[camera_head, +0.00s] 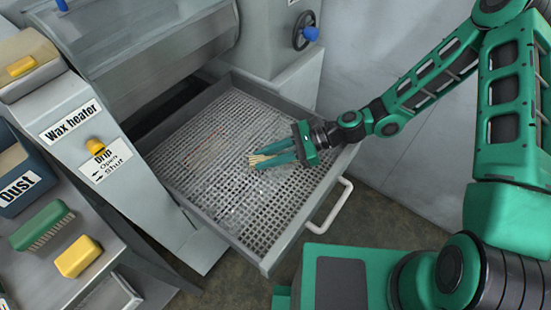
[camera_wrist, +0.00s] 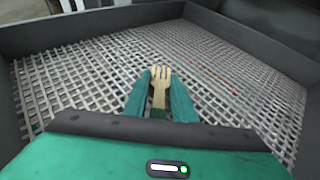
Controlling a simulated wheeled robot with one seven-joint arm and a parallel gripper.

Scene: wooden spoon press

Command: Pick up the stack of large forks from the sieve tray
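The large wooden forks (camera_head: 262,159) are pale yellow and lie over the grid of the sieve tray (camera_head: 205,205), right of its middle. My gripper (camera_head: 272,154) reaches in from the right, low over the grid, with its green fingers on either side of the forks. In the wrist view the forks (camera_wrist: 159,88) stand tines-forward between the two fingers (camera_wrist: 158,100), which look closed in on the handle. The lower handle is hidden by the gripper body. I cannot tell whether the forks still touch the grid, or how many are stacked.
The pulled-out tray has raised grey walls and a white front handle (camera_head: 330,207). A machine with a handwheel (camera_head: 305,31) stands behind it. At left are the wax heater panel (camera_head: 70,121), a green brush (camera_head: 41,225), a yellow block (camera_head: 78,256) and a dust bin (camera_head: 22,185).

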